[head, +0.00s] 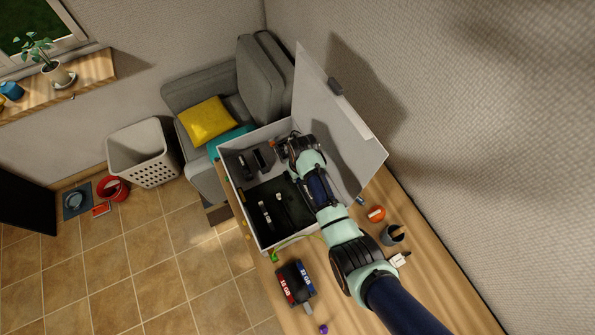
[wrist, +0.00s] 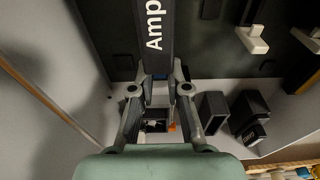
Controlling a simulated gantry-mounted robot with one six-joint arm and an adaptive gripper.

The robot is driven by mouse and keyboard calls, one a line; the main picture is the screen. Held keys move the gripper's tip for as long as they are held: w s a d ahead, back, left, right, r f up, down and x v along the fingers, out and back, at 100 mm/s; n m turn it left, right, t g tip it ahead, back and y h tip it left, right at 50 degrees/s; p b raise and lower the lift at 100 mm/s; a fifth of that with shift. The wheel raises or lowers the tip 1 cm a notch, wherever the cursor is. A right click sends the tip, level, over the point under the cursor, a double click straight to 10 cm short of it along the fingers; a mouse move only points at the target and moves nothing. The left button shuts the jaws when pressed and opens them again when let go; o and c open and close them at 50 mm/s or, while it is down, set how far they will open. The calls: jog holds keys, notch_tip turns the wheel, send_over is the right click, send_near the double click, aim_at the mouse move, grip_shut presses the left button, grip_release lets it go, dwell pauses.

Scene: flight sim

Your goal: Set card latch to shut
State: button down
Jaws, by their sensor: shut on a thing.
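An open white case (head: 256,133) lies on the wooden table with a dark board (head: 270,185) inside it. My gripper (head: 290,145) reaches into its upper end. In the wrist view my gripper (wrist: 162,85) has its two fingers on either side of the near end of a long dark card (wrist: 156,35) marked "Amp", and is shut on it. A small orange part (wrist: 172,127) shows beyond the fingers. I cannot make out the card latch or its position. My arm hides part of the case in the head view.
The case's white lid (head: 325,100) stands open along the right. Black sockets (wrist: 214,112) sit right of my gripper. Red and blue packages (head: 295,284), a dark cup (head: 392,235) and an orange tin (head: 375,213) stand on the table outside the case.

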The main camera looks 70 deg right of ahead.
jog(key=c, duration=1.1)
grip_release()
jog(key=shift+c, duration=0.2)
notch_tip(320, 180, up, 12)
jog(key=s+a, duration=0.1)
jog(key=shift+s, duration=0.15)
jog(key=shift+a, duration=0.1)
